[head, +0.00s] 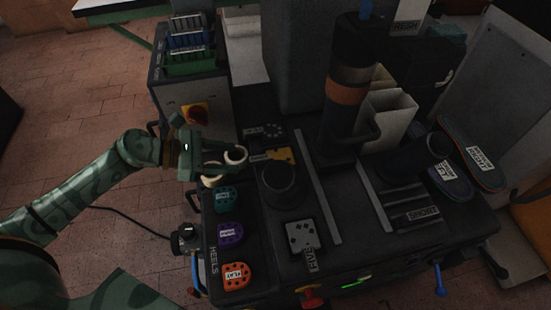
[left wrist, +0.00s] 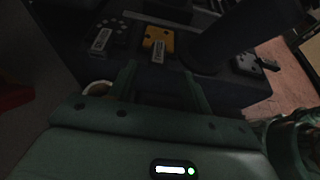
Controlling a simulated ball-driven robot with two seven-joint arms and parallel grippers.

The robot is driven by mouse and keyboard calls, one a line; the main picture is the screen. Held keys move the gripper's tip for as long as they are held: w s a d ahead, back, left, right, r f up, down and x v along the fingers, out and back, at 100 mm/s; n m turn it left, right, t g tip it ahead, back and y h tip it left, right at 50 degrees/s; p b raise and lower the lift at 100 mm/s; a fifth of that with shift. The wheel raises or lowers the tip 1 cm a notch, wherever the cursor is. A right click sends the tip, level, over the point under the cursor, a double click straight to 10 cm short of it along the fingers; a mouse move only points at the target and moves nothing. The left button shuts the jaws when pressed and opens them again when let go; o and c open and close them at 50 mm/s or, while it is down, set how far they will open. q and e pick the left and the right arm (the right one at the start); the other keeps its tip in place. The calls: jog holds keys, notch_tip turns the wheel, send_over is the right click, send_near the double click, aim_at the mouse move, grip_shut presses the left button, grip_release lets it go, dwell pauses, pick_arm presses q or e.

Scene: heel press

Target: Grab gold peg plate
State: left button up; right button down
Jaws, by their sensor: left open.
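The gold peg plate (head: 284,154) lies on the dark press bed, behind the black round post, with a white label at its left. It also shows in the left wrist view (left wrist: 158,38), beyond my fingers, with its label toward me. My left gripper (head: 228,162) is open, to the left of the gold plate and apart from it. In the left wrist view its two fingers (left wrist: 160,88) are spread with nothing seen gripped between them. My right gripper is not in view.
A dark plate with holes (head: 264,131) lies behind the gold one. A black round post (head: 279,183) stands in front. Teal (head: 227,199), purple (head: 230,235) and orange (head: 236,275) pieces line the left tray. A tall column with an orange band (head: 346,92) rises right.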

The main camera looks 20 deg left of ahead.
aim_at(257, 158)
pick_arm(q)
jog(key=b+x, duration=0.2)
jog(key=x, duration=0.4)
jog(key=shift+w+d+f, duration=0.1)
jog(key=shift+w+f, duration=0.05)
jog(key=shift+w, duration=0.2)
jog(key=shift+w+d, duration=0.15)
jog(key=shift+d, duration=0.05)
jog(key=shift+c, duration=1.2)
grip_shut()
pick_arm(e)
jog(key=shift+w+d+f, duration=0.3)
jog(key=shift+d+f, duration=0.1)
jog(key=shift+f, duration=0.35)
